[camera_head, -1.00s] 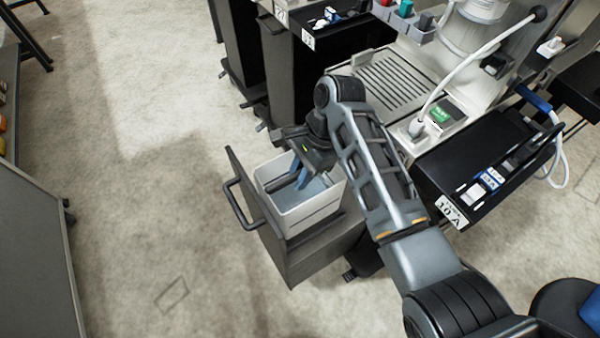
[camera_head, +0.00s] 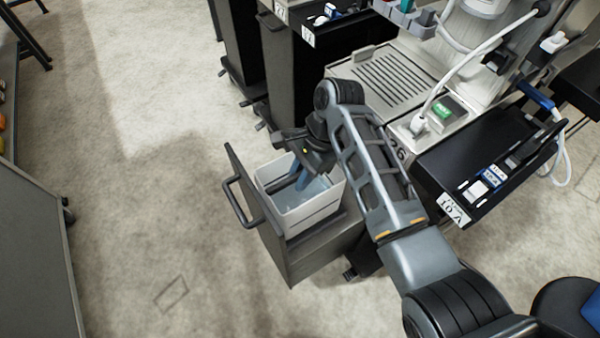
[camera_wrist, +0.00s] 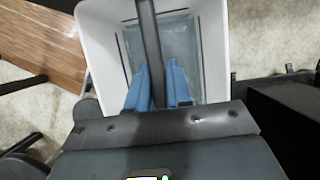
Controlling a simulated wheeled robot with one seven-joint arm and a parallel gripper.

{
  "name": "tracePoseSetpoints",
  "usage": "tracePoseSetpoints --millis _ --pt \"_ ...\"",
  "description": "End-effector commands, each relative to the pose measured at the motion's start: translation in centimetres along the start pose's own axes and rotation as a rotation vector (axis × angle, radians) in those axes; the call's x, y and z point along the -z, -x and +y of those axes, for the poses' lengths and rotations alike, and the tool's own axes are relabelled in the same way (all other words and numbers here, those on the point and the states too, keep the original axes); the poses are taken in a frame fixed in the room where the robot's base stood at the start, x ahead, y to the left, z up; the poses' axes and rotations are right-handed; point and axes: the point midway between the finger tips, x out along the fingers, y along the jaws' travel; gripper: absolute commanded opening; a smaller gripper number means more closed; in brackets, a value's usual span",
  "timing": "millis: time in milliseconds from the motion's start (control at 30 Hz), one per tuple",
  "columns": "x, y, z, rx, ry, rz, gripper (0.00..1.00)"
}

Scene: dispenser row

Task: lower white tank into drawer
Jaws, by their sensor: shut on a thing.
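The white tank (camera_head: 311,210) is an open, box-shaped container at the open drawer (camera_head: 290,255) in the head view. Its lower part is hidden behind the drawer's walls, and its upper part stands above the drawer's rim. My gripper (camera_head: 300,180) reaches into the tank's open top from above. In the wrist view, the white tank (camera_wrist: 214,50) fills the upper middle, with a dark bar crossing its opening. The blue fingers of my gripper (camera_wrist: 158,86) are shut on this bar, one on each side. Whether the tank's bottom touches the drawer floor is hidden.
The drawer's handle (camera_head: 240,203) sticks out to the left. A black side tray (camera_head: 485,165) with small blue and white items stands right of my arm. A grey panel (camera_head: 35,250) is at the left edge. The floor left of the drawer is clear.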

Motion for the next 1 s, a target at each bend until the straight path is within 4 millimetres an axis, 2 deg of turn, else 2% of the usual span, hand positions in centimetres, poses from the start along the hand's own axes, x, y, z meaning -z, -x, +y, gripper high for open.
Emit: tracePoseSetpoints --millis 1000 --pt "1.0 -2.3 -0.1 0.003 0.002 0.0 0.0"
